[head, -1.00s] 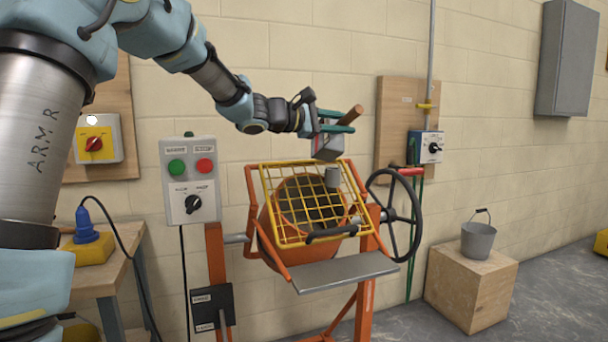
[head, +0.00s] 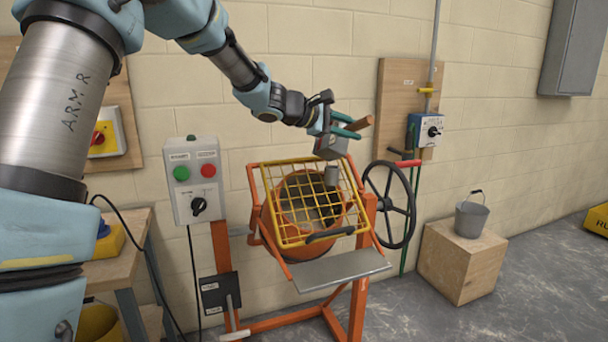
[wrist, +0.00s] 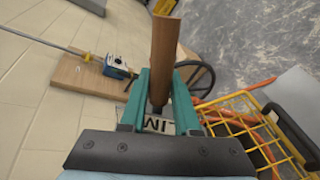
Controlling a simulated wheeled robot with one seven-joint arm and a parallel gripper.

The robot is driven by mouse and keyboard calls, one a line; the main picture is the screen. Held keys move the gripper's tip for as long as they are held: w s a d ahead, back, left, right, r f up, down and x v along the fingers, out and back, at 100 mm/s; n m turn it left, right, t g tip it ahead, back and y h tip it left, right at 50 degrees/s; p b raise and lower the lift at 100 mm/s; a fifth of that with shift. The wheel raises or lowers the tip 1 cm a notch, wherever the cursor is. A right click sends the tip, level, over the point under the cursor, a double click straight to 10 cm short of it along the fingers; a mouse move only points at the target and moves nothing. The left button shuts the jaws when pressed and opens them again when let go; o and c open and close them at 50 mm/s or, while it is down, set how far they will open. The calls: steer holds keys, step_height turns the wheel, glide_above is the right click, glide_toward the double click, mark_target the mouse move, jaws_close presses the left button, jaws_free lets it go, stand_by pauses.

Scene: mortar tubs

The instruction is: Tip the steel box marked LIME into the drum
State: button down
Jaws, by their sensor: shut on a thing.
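My gripper (head: 347,125) has green fingers shut on the brown wooden handle (head: 359,123) of a grey steel box (head: 331,147). The box is tilted over the upper part of the drum's mouth.
A black handwheel (head: 409,207) is right of the drum, and a grey tray (head: 340,268) juts out in front. A control box (head: 193,180) hangs at left. A bucket (head: 471,220) stands on a wooden block (head: 462,262) at right, with open floor around it.

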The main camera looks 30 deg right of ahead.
steer(key=shift+s+d+f+y+p, duration=0.15)
steer(key=shift+d+y+p, duration=0.5)
steer(key=shift+p, duration=1.3)
steer(key=shift+y+p, duration=0.35)
steer(key=shift+p, duration=0.65)
steer(key=y+p, duration=0.1)
steer(key=p, duration=0.3)
steer(key=shift+d, duration=0.3)
steer(key=d+f+t+y, duration=0.1)
steer(key=d+f+y, duration=0.6)
steer(key=d+y, duration=0.1)
steer(key=shift+s+d+m+y, duration=0.25)
steer(key=shift+d+m+y, duration=0.05)
steer(key=shift+y, duration=0.2)
steer(key=shift+f, duration=0.1)
